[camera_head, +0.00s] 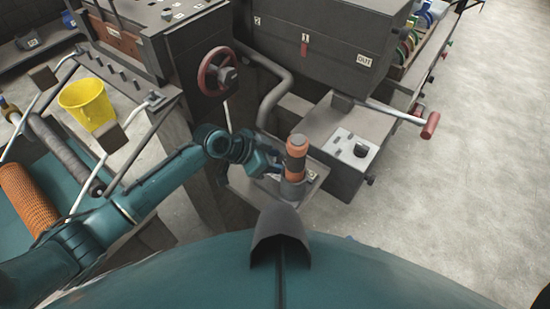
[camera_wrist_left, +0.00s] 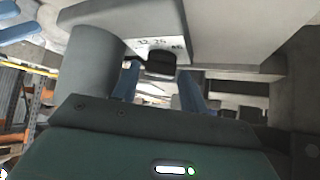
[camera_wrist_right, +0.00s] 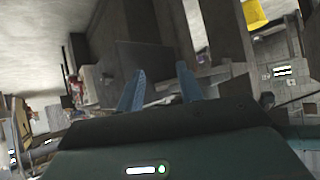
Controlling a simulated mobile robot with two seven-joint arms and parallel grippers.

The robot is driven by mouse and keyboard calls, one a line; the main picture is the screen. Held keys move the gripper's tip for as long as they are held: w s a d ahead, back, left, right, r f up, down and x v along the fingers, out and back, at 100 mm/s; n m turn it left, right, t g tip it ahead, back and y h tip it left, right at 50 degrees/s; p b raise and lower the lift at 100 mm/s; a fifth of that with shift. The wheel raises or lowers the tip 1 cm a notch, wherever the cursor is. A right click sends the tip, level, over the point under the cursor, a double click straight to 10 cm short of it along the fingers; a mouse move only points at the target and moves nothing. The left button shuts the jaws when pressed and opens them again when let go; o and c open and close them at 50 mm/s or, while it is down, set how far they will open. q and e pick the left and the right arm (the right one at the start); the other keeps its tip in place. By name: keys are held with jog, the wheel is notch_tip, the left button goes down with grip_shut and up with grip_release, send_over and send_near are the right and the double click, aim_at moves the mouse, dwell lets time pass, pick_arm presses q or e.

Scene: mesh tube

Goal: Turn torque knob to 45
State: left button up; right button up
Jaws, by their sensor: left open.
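In the left wrist view a dark knob (camera_wrist_left: 161,64) sits below a pale scale plate (camera_wrist_left: 158,45) with printed numbers, only partly readable. My left gripper (camera_wrist_left: 158,80) is open, with one blue finger on each side of the knob in the picture. I cannot tell whether either finger touches it. In the head view the left gripper (camera_head: 266,161) is just left of an upright orange and brown cylinder (camera_head: 296,158), and the knob is not clearly seen there. My right gripper (camera_wrist_right: 161,88) shows in the right wrist view, open and with nothing between its fingers.
A grey bracket (camera_head: 313,180) carries the cylinder. A red handwheel (camera_head: 216,71) is on the machine behind. Right of the gripper are a white panel (camera_head: 350,145) with another black knob and a red-handled lever (camera_head: 429,125). A yellow bucket (camera_head: 86,103) stands left. The right-hand floor is clear.

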pick_arm(q)
jog(key=c, duration=0.7)
jog(key=shift+w+a+f+b, duration=0.1)
jog(key=shift+f+b, duration=0.1)
jog(key=shift+b, duration=0.55)
jog(key=shift+m+g+b, duration=0.3)
jog(key=shift+m+b, duration=0.15)
jog(key=shift+m, duration=0.05)
jog(key=shift+r+m+g, duration=0.2)
jog(key=shift+m+g, duration=0.1)
jog(key=o, duration=0.7)
jog(key=shift+c, duration=0.2)
jog(key=shift+o, duration=0.2)
pick_arm(e)
jog(key=shift+a+f, duration=0.3)
jog(key=shift+a, duration=0.15)
